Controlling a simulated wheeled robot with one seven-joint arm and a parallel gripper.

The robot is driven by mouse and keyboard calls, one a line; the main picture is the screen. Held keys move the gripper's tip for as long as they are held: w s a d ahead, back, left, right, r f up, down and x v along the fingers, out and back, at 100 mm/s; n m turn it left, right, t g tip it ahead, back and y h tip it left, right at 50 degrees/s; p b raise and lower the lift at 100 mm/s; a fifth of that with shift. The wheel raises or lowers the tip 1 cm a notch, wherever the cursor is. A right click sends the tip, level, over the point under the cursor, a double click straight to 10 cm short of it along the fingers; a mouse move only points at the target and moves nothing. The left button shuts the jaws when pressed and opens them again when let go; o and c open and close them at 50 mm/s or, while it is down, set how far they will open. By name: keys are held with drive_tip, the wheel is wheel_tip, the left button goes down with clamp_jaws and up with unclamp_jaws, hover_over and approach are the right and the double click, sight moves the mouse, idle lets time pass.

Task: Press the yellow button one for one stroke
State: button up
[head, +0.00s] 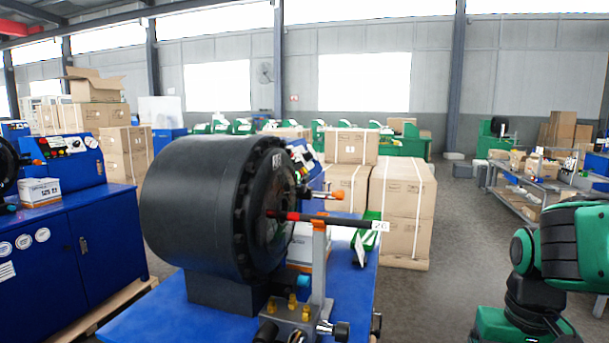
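I cannot clearly pick out a yellow button. A large black crimper drum (205,205) stands on a blue bench (345,275) in the middle of the head view. Behind it, a blue control panel with small knobs (308,160) is partly hidden by the drum. Several small yellow-brass fittings (292,300) sit on a metal block at the drum's foot; I cannot tell whether any is a button. A rod with red and orange parts (325,219) and a white tag marked 20 reaches right from the drum's face. My gripper is not in view; only my green and black arm shows at the right.
A metal upright (318,265) supports the rod. A second blue machine panel (72,152) stands on a blue cabinet (70,255) at left. Stacked cartons (402,205) stand behind the bench. A grey shelf unit (520,195) is at right. Floor between bench and arm looks clear.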

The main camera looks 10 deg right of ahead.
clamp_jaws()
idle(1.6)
